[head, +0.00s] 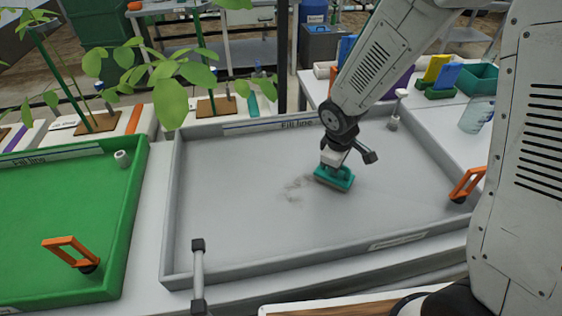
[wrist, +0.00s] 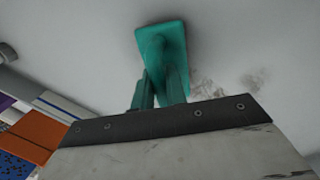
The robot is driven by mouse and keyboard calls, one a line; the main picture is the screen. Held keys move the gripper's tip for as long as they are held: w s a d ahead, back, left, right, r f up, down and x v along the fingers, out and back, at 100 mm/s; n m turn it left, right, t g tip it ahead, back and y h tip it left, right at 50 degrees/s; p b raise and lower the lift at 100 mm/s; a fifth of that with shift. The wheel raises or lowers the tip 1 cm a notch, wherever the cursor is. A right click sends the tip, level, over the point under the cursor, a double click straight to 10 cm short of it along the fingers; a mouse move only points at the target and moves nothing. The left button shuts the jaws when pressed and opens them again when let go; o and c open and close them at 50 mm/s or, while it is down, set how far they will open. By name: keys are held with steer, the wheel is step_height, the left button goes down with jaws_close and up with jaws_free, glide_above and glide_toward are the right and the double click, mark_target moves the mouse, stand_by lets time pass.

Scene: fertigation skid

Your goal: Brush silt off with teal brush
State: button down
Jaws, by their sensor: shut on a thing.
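My gripper (head: 335,158) is shut on the teal brush (head: 336,179), inside the grey tray (head: 235,250) in the head view. The brush is low over the tray floor; whether it touches cannot be told for sure. A faint dark patch of silt (head: 297,187) lies on the floor just left of the brush. In the wrist view the brush (wrist: 163,48) sticks out beyond the gripper's dark edge, and the silt (wrist: 207,84) shows to its right in smudges. The brush's bristles are hidden.
A green tray (head: 137,215) with an orange handle (head: 70,252) stands at left. The grey tray has an orange handle (head: 468,184) at right and a grey post (head: 198,275) at front. The tray's left floor is clear.

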steer(key=shift+r, duration=4.2)
